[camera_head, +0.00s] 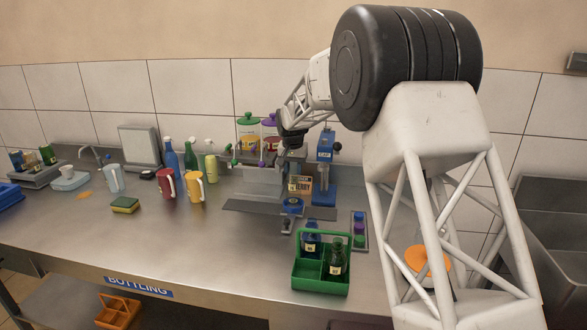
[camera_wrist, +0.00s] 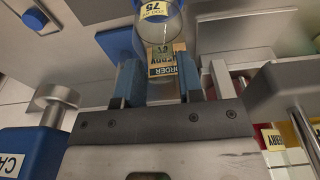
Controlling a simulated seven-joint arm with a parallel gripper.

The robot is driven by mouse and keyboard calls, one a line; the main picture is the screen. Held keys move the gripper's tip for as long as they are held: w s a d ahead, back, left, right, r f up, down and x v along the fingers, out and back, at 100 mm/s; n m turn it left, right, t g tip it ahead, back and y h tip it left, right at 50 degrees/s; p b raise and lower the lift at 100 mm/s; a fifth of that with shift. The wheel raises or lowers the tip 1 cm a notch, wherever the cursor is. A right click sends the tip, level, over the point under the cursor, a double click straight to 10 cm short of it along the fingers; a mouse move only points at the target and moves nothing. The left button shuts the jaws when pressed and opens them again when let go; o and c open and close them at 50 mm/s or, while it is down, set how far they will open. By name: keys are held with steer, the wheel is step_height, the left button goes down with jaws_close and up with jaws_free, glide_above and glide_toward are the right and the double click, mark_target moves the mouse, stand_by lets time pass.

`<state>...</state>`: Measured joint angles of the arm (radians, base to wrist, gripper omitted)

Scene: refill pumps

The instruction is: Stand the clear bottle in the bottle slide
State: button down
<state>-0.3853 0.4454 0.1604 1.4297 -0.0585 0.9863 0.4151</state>
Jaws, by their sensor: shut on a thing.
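My gripper (camera_head: 292,165) is low at the metal filling station and partly hidden in the head view. In the wrist view its two blue fingers (camera_wrist: 160,85) are shut on the clear bottle (camera_wrist: 172,28), one at each side. The bottle is see-through with a yellow label reading 75; in the head view it is a small pale shape (camera_head: 293,184). The bottle slide appears to be the metal track with a blue fitting (camera_head: 292,203) just below the bottle. In the wrist view blue shows by the bottle's far end; I cannot tell whether they touch.
An order card (camera_head: 305,184) stands behind the bottle. A blue capping press (camera_head: 325,158) is close on the right. A green crate (camera_head: 320,284) with dark bottles stands in front, beside a tray of caps (camera_head: 358,230).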

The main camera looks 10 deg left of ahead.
mark_target(293, 175)
steer(key=shift+f, duration=1.55)
stand_by(1.3)
steer(key=c, duration=0.7)
jaws_free()
steer(key=shift+r, duration=4.45)
